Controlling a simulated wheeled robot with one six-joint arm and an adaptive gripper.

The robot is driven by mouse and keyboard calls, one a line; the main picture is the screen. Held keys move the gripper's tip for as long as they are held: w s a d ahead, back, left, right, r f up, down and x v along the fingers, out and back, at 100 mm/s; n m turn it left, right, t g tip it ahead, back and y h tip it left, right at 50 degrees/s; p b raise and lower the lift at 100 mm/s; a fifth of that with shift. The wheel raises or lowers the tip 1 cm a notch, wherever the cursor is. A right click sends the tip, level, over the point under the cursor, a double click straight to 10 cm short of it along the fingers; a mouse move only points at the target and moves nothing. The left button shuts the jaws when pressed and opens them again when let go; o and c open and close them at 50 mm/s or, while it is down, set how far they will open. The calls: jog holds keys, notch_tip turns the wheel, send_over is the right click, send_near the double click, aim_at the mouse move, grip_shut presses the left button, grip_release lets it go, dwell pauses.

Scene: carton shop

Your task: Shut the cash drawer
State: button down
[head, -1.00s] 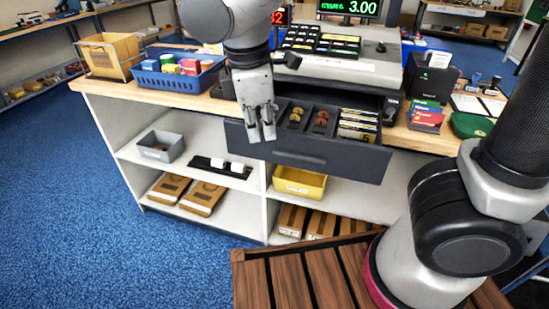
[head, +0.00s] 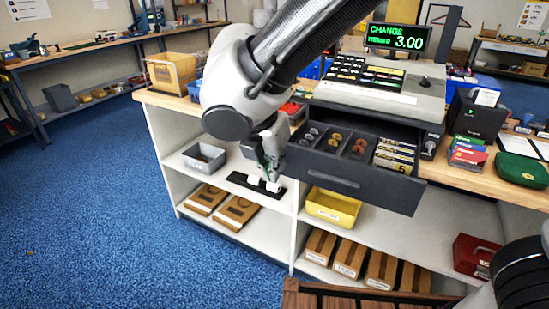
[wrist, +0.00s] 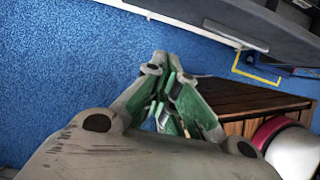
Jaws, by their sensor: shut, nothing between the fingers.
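The cash drawer (head: 330,176) is dark grey and stands open, pulled out from under the cash register (head: 385,95) on the counter. Coins lie in its compartments, with banknotes at the right. My gripper (head: 270,178) is shut and empty, pointing down just left of the drawer's front in the head view. I cannot tell whether it touches the drawer. In the wrist view the green and grey fingers (wrist: 170,75) are together, and the dark grey drawer (wrist: 255,28) appears at the upper right. My arm hides part of the counter beside the register.
A card reader box (head: 475,113) and a green pouch (head: 520,168) sit on the counter's right. Below, shelves hold a yellow bin (head: 333,208), a grey bin (head: 204,157) and cartons. Open blue carpet (head: 110,190) lies at the left.

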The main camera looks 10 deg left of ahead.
aim_at(324, 124)
jog(key=shift+w+d+f, duration=0.35)
jog(key=shift+w+f, duration=0.55)
jog(key=shift+w, duration=0.05)
jog(key=shift+w+d+f, duration=0.3)
jog(key=shift+w+f, duration=0.55)
jog(key=shift+w, duration=0.15)
jog(key=shift+w+d+f, duration=0.35)
jog(key=shift+w+f, duration=0.55)
jog(key=shift+w, duration=0.05)
jog(key=shift+w, duration=0.1)
jog(key=w+d, duration=0.3)
jog(key=w, duration=0.5)
jog(key=w+d, duration=0.3)
jog(key=w, duration=0.5)
jog(key=w+d, duration=0.2)
jog(key=w, duration=0.6)
jog(key=shift+d, duration=0.4)
jog(key=shift+w+d+r, duration=0.1)
jog(key=shift+w, duration=0.1)
